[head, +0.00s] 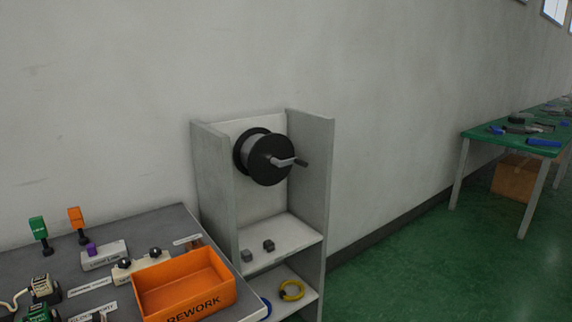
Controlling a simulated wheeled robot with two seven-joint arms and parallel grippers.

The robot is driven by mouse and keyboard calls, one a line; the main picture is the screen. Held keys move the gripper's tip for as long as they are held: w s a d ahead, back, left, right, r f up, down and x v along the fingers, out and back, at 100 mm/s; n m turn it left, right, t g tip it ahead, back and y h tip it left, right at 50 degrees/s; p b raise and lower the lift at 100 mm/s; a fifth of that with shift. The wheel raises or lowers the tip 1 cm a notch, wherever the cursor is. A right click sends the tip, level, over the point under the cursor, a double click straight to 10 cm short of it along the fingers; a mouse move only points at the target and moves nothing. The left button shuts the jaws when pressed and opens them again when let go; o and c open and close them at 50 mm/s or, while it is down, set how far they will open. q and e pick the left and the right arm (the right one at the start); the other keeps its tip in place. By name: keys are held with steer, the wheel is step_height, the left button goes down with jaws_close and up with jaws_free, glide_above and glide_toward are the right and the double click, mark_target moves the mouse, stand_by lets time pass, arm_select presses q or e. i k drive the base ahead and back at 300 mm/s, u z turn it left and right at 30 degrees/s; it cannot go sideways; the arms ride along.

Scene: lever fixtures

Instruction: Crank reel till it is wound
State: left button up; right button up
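The reel (263,157) is a black drum with a grey band between its two flanges. It is mounted on the back panel of an upright grey cabinet (320,180). A light grey crank arm (283,162) sits on the reel's front and points right, with a dark handle (300,161) at its outer end. How much is wound on the reel cannot be told. Neither of my grippers shows in the head view, and nothing touches the crank.
A grey bench (190,222) at the lower left holds an orange REWORK bin (140,290) and several levers and switches. Small blocks (268,245) and a yellow coil (291,290) lie on the cabinet's shelves. Green floor is open to the right, before a green table (500,140).

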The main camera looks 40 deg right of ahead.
mark_target(261, 155)
steer(key=k, duration=0.65)
steer(key=z, duration=0.8)
steer(key=i, duration=1.6)
steer(key=u, duration=0.65)
